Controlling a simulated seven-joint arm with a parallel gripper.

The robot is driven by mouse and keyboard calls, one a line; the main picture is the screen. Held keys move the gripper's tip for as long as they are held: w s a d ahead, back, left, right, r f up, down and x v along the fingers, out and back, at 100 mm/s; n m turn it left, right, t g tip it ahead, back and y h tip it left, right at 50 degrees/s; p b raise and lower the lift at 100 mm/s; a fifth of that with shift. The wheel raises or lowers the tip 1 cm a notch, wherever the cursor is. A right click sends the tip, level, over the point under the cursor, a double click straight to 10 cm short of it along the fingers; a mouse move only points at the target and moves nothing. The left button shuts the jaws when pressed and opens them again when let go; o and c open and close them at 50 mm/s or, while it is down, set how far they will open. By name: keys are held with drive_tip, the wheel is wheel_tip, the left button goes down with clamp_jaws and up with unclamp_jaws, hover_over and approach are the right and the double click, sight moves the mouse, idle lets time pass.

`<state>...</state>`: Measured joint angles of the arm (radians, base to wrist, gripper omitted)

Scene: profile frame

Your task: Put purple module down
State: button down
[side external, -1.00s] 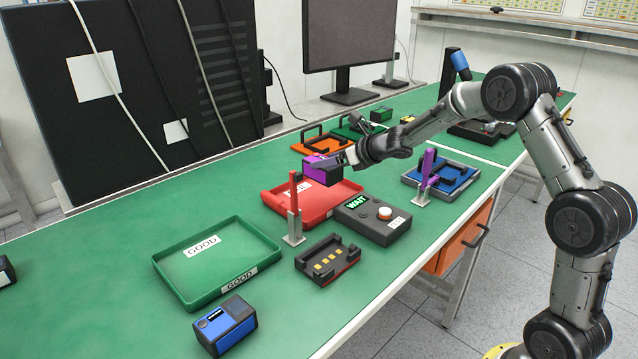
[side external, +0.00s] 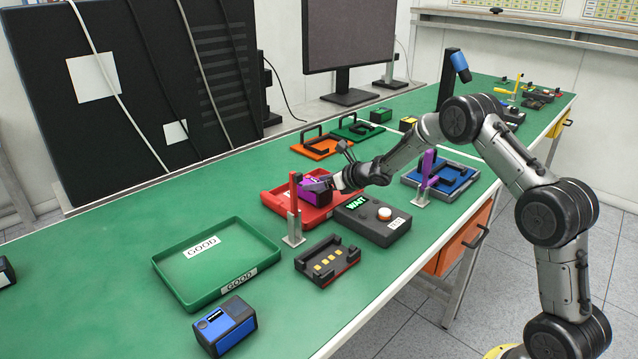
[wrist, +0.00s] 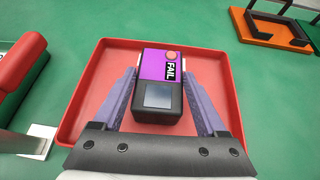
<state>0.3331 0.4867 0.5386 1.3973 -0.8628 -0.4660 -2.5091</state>
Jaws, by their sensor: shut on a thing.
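The purple module (wrist: 158,85) is a purple and black box with a small grey screen and a "FAIL" label. My gripper (wrist: 160,88) is shut on it, with one finger on each side. In the side view, the module (side external: 318,190) is low over the red tray (side external: 277,200), inside its outline. I cannot tell whether its underside touches the tray floor. The red tray (wrist: 88,85) also surrounds the module in the wrist view. My gripper (side external: 325,185) reaches in from the right and partly covers the module.
A red post (side external: 294,210) stands at the tray's front left. A black tester box (side external: 372,220) reading "WAIT" is close on the right. A black dock (side external: 327,260), green "GOOD" tray (side external: 165,268) and blue module (side external: 226,326) are nearer. An orange fixture (side external: 309,150) lies behind.

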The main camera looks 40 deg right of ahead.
unclamp_jaws()
drive_tip(key=shift+f, duration=0.1)
